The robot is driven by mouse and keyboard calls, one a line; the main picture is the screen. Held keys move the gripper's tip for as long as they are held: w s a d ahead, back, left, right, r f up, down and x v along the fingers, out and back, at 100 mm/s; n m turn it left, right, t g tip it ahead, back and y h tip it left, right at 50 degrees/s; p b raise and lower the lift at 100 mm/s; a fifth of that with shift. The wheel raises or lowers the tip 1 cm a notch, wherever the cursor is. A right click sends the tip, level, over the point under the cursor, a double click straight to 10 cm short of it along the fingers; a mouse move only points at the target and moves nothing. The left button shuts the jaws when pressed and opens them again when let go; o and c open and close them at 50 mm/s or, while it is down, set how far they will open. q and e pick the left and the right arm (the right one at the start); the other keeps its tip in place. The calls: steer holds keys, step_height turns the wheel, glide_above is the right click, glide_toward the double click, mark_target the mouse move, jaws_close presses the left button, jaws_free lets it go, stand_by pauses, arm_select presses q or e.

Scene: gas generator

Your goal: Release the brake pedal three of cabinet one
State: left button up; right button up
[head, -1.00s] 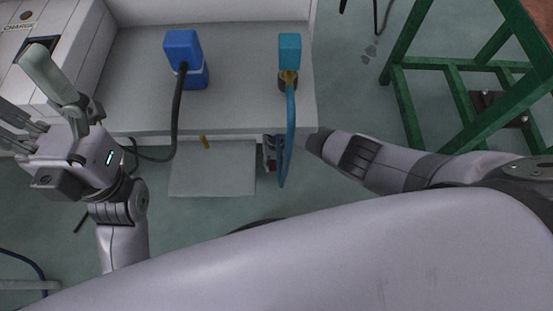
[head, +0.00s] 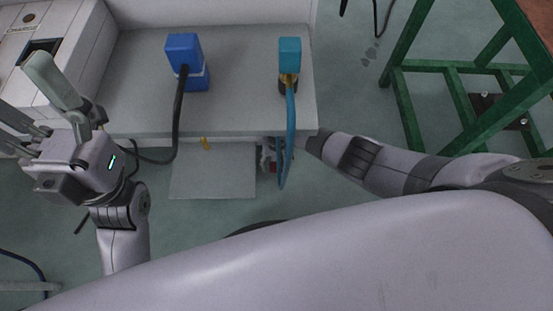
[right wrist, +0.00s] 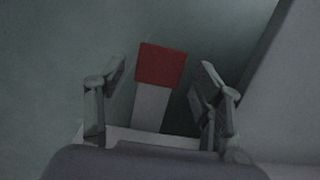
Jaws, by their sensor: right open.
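A brake pedal with a red end (right wrist: 161,65) on a grey lever (right wrist: 150,106) stands between the fingers of my right gripper (right wrist: 158,85) in the right wrist view. The fingers are spread, with a gap on each side of the red end. In the head view the right arm reaches to the front edge of the grey cabinet (head: 235,110), and its gripper (head: 270,156) is mostly hidden below that edge. My left gripper (head: 22,92) is at the left with its fingers spread and empty.
A blue block (head: 184,50) with a black cable and a light-blue connector (head: 289,52) with a blue hose sit on the cabinet top. The hose hangs over the front edge near my right gripper. A green metal frame (head: 452,70) stands at the right.

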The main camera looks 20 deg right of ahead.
steer(key=shift+w+d+r, duration=0.1)
steer(key=shift+w+r, duration=0.1)
steer(key=shift+r, duration=1.65)
steer(key=shift+w+d+r, duration=0.1)
steer(key=shift+w+r, duration=0.1)
steer(key=shift+r, duration=1.65)
steer(key=shift+s, duration=0.1)
